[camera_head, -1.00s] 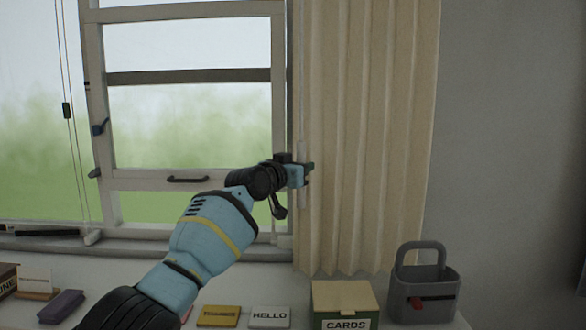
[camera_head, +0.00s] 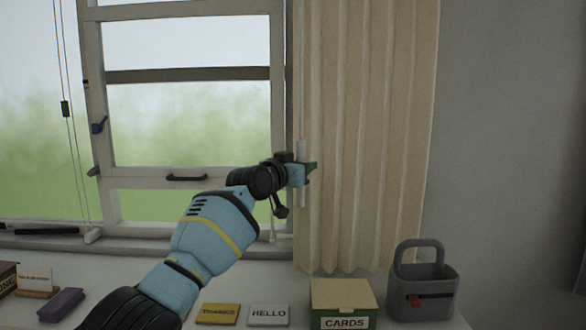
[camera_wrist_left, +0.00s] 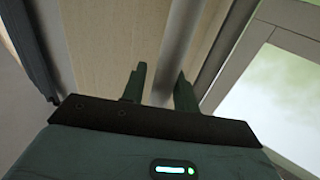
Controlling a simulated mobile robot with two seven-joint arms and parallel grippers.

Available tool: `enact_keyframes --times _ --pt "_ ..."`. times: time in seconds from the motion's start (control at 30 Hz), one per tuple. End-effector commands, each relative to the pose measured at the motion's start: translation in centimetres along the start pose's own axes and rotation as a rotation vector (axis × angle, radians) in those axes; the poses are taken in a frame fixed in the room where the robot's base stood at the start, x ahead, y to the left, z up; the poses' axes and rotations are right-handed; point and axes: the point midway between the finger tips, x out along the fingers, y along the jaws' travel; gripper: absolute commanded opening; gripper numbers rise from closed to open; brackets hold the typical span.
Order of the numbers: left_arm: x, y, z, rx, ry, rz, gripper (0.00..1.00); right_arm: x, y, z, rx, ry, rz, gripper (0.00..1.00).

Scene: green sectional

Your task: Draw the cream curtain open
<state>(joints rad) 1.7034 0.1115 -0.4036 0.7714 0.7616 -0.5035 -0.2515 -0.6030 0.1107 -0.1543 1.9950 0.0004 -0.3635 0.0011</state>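The cream curtain (camera_head: 368,130) hangs in gathered folds to the right of the window (camera_head: 190,120) in the head view. The window panes in view are uncovered. A thin pale rod (camera_head: 302,120) hangs along the curtain's left edge. My left gripper (camera_head: 311,170) is at this edge, by the rod. In the left wrist view its two dark fingers (camera_wrist_left: 160,88) stand apart, with a pale vertical strip and the curtain (camera_wrist_left: 115,45) behind the gap. I cannot tell whether a finger touches the rod or the cloth. My right gripper is not in view.
Below the curtain, a cards box (camera_head: 343,298) and a grey handled caddy (camera_head: 422,285) stand on the white surface. A yellow block (camera_head: 218,314) and a white "HELLO" block (camera_head: 269,315) lie left of them. Blind cords (camera_head: 70,130) hang at the window's left.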

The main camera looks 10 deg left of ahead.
Motion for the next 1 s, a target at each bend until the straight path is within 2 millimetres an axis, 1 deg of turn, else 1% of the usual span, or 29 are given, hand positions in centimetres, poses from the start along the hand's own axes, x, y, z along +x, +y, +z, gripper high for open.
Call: enact_keyframes --times 0.03,0.27,0.63,0.8,1.0 --pt "-0.4 0.1 -0.3 0.001 0.002 0.001 0.28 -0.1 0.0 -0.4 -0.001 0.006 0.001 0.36" --pt "-2.5 0.1 -0.6 0.004 0.007 0.000 0.28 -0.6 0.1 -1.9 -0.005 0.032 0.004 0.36" --pt "-6.1 0.0 -0.3 0.001 0.005 0.000 0.28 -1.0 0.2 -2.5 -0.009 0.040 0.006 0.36" --pt "-7.1 0.0 -0.2 0.000 0.004 0.000 0.28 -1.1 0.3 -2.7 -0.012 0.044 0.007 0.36" --pt "-7.4 0.0 -0.2 0.000 0.004 -0.001 0.28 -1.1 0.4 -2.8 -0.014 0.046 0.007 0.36"
